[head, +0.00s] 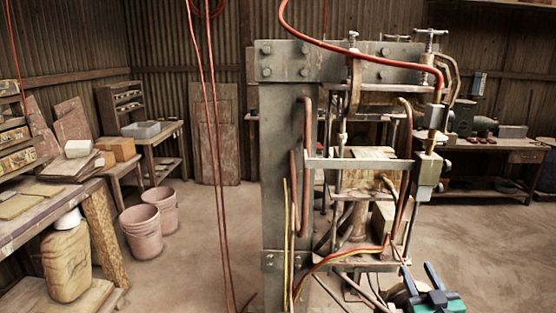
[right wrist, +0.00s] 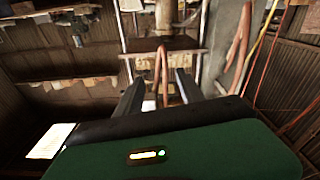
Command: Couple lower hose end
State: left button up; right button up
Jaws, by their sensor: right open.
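The tile press (head: 280,200) stands upright in the middle of the head view, with reddish hoses on its frame. A lower reddish-orange hose (head: 345,252) runs across the press near its base and bends up at the right; I cannot tell where its end is. My right gripper (head: 418,272) is at the bottom right, low in front of the press, with its fingers apart. In the right wrist view a reddish hose (right wrist: 163,72) shows beyond and between the open fingers (right wrist: 158,88), not visibly gripped. Its lower part is hidden by my gripper body. My left gripper is not in view.
Thin red lines (head: 213,150) hang left of the press. Pink buckets (head: 143,232) and a workbench (head: 50,207) stand at the left. Another bench (head: 500,150) stands at the back right. The floor between the buckets and the press is mostly clear.

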jog(key=s+a+f+g+p, duration=0.3)
jog(key=s+a+g, duration=0.2)
jog(key=s, duration=0.4)
jog(key=s+a+f+m+g+p, duration=0.1)
jog(key=s+a+f+g+p, duration=0.2)
jog(key=s, duration=0.7)
jog(key=s+a+f+g+p, duration=0.3)
jog(key=s+a+g, duration=0.4)
jog(key=s+g, duration=0.1)
jog(key=shift+s+a+f+y, duration=0.2)
jog(key=shift+s+f+y, duration=0.1)
jog(key=shift+s, duration=0.5)
